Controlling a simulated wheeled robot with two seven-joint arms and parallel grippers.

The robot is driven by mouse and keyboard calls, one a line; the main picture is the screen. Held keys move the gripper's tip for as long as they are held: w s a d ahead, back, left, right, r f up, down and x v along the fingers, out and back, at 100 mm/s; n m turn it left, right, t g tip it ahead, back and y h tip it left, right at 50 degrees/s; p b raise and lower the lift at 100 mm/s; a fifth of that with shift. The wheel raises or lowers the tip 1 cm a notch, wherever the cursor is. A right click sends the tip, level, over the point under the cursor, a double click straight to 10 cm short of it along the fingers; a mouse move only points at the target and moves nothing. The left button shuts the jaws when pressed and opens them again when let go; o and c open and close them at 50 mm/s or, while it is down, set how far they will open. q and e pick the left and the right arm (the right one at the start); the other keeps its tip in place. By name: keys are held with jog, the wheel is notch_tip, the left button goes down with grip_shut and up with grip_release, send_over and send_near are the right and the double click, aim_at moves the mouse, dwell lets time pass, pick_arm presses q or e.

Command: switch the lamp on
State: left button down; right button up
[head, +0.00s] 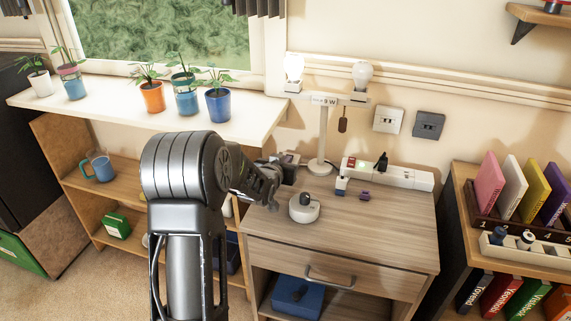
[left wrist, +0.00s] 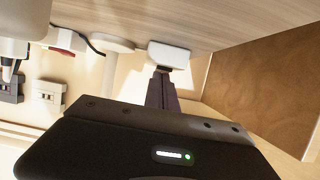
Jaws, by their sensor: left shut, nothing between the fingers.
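A brown pull piece (head: 343,121) hangs under the crossbar. My left gripper (head: 284,165) is left of the lamp's base, low over the cabinet top. In the left wrist view, its shut fingers (left wrist: 161,90) end at a small white box (left wrist: 170,54) beside the lamp base (left wrist: 112,45); whether they touch cannot be told. My right gripper is not in view.
A white power strip (head: 395,174) with a black plug lies right of the lamp. A round white device with a black knob (head: 304,207) and small blocks lie in front. Potted plants stand on the sill (head: 125,112). The cabinet's front right top (head: 390,225) is clear.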

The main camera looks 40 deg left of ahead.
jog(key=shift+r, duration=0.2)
pick_arm(q)
jog(key=shift+r+p, duration=0.4)
jog(key=shift+r, duration=0.35)
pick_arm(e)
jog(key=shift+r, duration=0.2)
